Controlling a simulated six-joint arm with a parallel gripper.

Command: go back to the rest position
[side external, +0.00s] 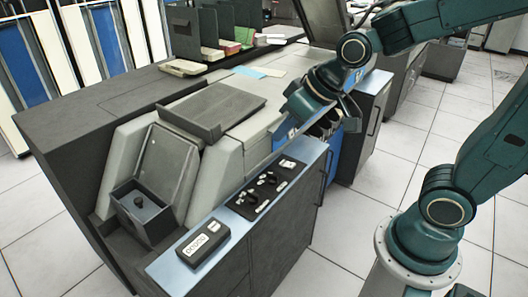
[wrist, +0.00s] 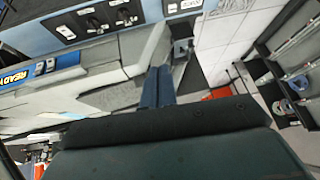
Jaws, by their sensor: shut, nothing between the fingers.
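My gripper (wrist: 158,72) shows in the wrist view as two blue-grey fingers lying close together, with nothing between them. In the side view the teal end of my arm hangs over the right side of the grey card machine (side external: 120,90), beside the blue panel. Its fingers are hard to make out there. I cannot tell how far it is above the machine. No card is in its grip.
A control strip (side external: 268,190) with dark knobs and a small labelled box (side external: 203,244) lie along the machine's front edge. A sloped hopper (side external: 165,165), a dark tray (side external: 212,110) and card stacks (side external: 228,47) stand on the machine. Tiled floor (side external: 345,225) is open at right.

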